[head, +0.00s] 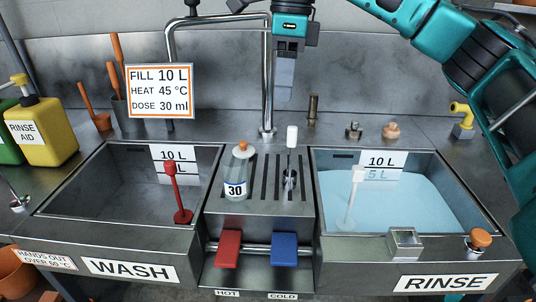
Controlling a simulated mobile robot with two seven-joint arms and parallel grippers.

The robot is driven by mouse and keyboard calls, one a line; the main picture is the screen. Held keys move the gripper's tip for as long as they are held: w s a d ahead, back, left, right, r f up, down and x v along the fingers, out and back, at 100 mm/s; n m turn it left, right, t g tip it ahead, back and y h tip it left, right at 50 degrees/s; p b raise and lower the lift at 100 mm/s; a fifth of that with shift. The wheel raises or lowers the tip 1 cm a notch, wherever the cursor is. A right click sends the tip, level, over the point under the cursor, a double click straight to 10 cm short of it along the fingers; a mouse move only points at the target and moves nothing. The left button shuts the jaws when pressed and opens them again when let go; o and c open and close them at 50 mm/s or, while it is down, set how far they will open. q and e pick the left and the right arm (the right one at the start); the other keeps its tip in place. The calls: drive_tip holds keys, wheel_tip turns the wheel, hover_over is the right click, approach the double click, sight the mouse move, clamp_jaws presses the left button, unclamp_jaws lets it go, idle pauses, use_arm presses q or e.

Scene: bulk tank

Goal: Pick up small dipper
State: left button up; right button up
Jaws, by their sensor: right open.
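A small metal dipper (290,179) stands on the slotted drain board (262,200) between the two basins. Its thin upright handle ends in a white grip (292,136). My right gripper (285,94) hangs above and slightly left of that grip, pointing down, empty and apart from it. Its fingers are seen edge-on, so the gap between them barely shows. Another small metal cup with a thin handle (19,205) is at the far left edge. My left gripper is out of view.
A bottle marked 30 (238,172) stands left of the dipper. The tap (267,100) rises close behind. The wash basin (110,205) holds a red upright piece (176,195). The rinse basin (440,238) holds bluish water. Red (229,248) and blue (284,249) pedals sit in front.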

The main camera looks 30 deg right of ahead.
sight(293, 127)
drive_tip(key=shift+h, duration=0.5)
drive_tip(key=f, duration=0.1)
drive_tip(key=d+f+b, duration=0.1)
drive_tip(key=f, duration=0.1)
drive_tip(key=d+f, duration=0.1)
drive_tip(key=f, duration=0.1)
drive_tip(key=shift+w+d+b, duration=0.15)
drive_tip(key=shift+d+b, duration=0.1)
drive_tip(key=shift+b, duration=0.15)
drive_tip(key=shift+w+f+b, duration=0.1)
drive_tip(key=shift+f+b, duration=0.35)
drive_tip(key=shift+f, duration=2.5)
drive_tip(key=shift+c, duration=0.3)
clamp_jaws()
